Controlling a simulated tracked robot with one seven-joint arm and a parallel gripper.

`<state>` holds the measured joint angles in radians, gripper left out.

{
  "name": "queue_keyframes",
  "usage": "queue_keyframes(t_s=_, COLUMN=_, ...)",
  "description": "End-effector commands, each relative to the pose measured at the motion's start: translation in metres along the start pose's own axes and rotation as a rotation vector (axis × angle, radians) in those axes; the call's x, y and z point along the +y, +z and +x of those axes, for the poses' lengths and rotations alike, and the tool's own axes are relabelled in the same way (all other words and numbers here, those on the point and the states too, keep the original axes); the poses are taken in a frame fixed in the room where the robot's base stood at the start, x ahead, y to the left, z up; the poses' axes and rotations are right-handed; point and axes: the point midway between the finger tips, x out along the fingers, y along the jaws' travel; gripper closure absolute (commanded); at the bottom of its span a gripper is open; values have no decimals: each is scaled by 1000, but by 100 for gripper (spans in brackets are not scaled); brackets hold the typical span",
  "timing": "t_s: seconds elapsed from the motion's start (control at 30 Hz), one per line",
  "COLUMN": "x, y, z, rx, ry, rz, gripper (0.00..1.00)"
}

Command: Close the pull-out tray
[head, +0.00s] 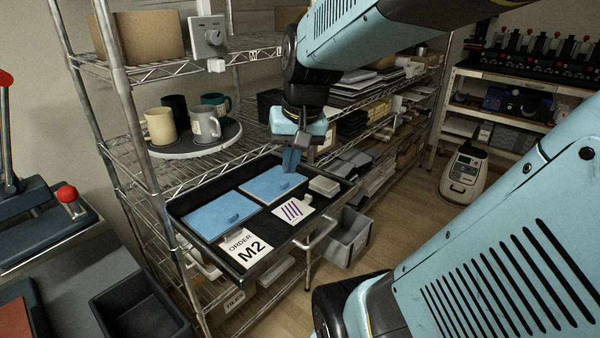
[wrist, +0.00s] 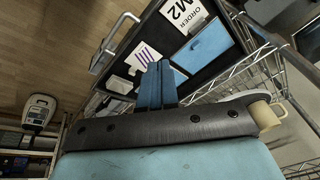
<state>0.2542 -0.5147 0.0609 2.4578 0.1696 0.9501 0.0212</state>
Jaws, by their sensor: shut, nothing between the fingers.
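The black pull-out tray (head: 262,262) sticks out from the wire shelf rack in the head view. It holds two blue lidded compartments, an "ORDER M2" card, a card with purple stripes and a small pale box. It has a light bar handle (head: 316,233) on its front edge. The tray also shows in the wrist view (wrist: 218,72), with the handle (wrist: 115,42) at upper left. My gripper (head: 291,160) points down over the rear right part of the tray, by the right blue lid. Its blue fingers (wrist: 157,85) are together and empty. Whether they touch the tray is unclear.
A round turntable (head: 195,143) with several mugs stands on the shelf above the tray's left end. A grey bin (head: 346,240) is below right of the tray. A press with a red knob (head: 68,193) stands at left. The floor in front is partly clear.

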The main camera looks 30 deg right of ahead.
Motion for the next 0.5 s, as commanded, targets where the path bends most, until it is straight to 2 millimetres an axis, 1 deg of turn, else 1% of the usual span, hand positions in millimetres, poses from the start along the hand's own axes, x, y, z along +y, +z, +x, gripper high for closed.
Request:
queue_keyframes(t_s=0.03, x=6, y=-6, z=10, rx=-39, ry=-6, rz=59, gripper=100)
queue_keyframes(t_s=0.27, x=31, y=-30, z=48, rx=-191, ry=-69, rz=317, gripper=100)
queue_keyframes(t_s=0.5, x=66, y=-52, z=88, rx=-329, ry=-171, rz=598, gripper=100)
